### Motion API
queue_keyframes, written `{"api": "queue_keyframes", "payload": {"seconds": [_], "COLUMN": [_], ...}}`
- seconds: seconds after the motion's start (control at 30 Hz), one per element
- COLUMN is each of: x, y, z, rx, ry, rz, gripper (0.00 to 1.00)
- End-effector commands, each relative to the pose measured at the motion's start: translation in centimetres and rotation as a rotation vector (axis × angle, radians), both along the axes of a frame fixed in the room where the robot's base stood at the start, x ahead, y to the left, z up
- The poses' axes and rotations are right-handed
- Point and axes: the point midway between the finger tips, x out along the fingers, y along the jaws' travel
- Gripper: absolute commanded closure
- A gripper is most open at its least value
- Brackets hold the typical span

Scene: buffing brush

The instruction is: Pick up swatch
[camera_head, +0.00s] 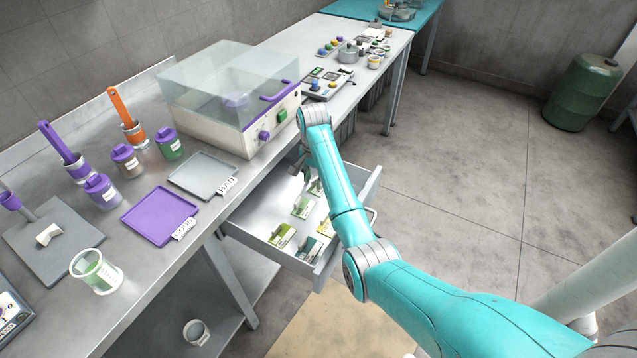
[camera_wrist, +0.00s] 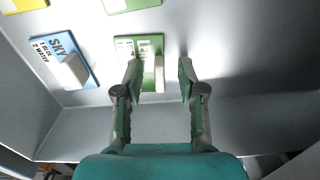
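Several labelled colour swatches lie in the open drawer (camera_head: 256,217). In the head view they include a yellow-green one (camera_head: 281,236), a pale green one (camera_head: 303,207) and a blue one (camera_head: 308,248). In the wrist view, a green-edged swatch (camera_wrist: 124,48) with a raised white grip block (camera_wrist: 159,73) is close to my gripper (camera_wrist: 160,66). The fingers are apart, and the block shows between them, apparently untouched. The left finger covers part of this swatch. A blue SKY swatch (camera_wrist: 46,47) lies to its left. In the head view my arm largely hides the gripper.
Drawer walls stand close around the gripper. The bench above holds a clear-lidded machine (camera_head: 225,95), a purple tray (camera_head: 150,222), a grey tray (camera_head: 190,178) and several jars. Open floor (camera_head: 455,190) lies to the right.

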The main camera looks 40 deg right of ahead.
Motion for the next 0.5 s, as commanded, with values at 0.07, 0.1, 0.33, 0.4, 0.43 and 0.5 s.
{"api": "queue_keyframes", "payload": {"seconds": [0.07,0.1,0.33,0.4,0.43,0.5], "x": [-0.07,-0.05,-0.06,-0.06,-0.06,-0.06], "y": [0.08,0.08,0.06,0.06,0.06,0.06], "z": [-0.26,-0.26,-0.23,-0.23,-0.23,-0.23], "rx": [-0.001,0.0,-0.001,-0.001,-0.001,-0.001], "ry": [-0.001,-0.002,-0.001,-0.001,-0.001,-0.001], "rz": [0.0,0.0,0.0,0.0,0.0,0.0], "gripper": [0.6,0.6,0.85,1.0,1.0,1.0]}}
